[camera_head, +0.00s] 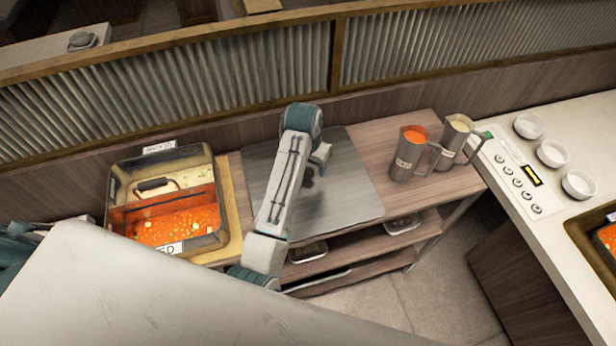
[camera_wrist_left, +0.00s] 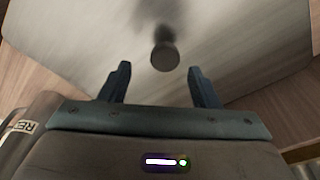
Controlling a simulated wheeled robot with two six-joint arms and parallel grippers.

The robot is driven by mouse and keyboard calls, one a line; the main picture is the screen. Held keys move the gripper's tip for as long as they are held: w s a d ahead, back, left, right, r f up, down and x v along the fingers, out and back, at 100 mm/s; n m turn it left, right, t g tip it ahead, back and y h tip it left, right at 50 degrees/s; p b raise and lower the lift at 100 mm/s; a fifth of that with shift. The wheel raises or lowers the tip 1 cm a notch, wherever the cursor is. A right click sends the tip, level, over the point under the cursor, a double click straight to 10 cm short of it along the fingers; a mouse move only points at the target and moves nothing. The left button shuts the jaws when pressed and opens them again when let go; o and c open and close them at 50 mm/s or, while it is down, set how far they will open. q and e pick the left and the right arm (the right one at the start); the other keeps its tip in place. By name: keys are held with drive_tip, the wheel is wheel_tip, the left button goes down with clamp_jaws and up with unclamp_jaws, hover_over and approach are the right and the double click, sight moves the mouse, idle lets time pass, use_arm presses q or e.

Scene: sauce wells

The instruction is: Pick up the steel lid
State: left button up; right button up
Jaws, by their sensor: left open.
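The steel lid (camera_head: 345,195) is a flat, square brushed-metal sheet lying on the wooden side table. Its dark round knob (camera_head: 308,171) shows just beside my arm. In the left wrist view the lid (camera_wrist_left: 80,40) fills the far part of the picture, and the knob (camera_wrist_left: 164,56) stands ahead of the fingers, roughly centred between them. My left gripper (camera_head: 318,160) is over the lid; in the left wrist view its fingers (camera_wrist_left: 160,82) are apart with nothing between them. My arm hides part of the lid's left side. My right gripper is not in view.
Left of the lid is a divided pan (camera_head: 222,200) with red sauce, pale sauce and a dark-handled divider. Two metal jugs (camera_head: 405,160) (camera_head: 447,150) stand right of the lid. A counter (camera_head: 540,190) with white bowls (camera_head: 552,153) is at right. A corrugated partition (camera_head: 420,50) runs behind.

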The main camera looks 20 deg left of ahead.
use_arm(q)
drive_tip(key=f, duration=0.1)
drive_tip(key=f+p, duration=0.1)
drive_tip(key=f, duration=0.1)
drive_tip(key=shift+w+a+f+p, duration=0.1)
drive_tip(key=shift+a+f+p, duration=0.15)
drive_tip(key=shift+a+p, duration=0.1)
drive_tip(key=shift+w+d+f, duration=0.1)
drive_tip(key=shift+f, duration=0.35)
drive_tip(key=c, duration=1.1)
drive_tip(key=shift+r, duration=0.1)
drive_tip(key=shift+c, duration=0.2)
drive_tip(key=shift+w+r, duration=0.1)
drive_tip(key=shift+w, duration=0.05)
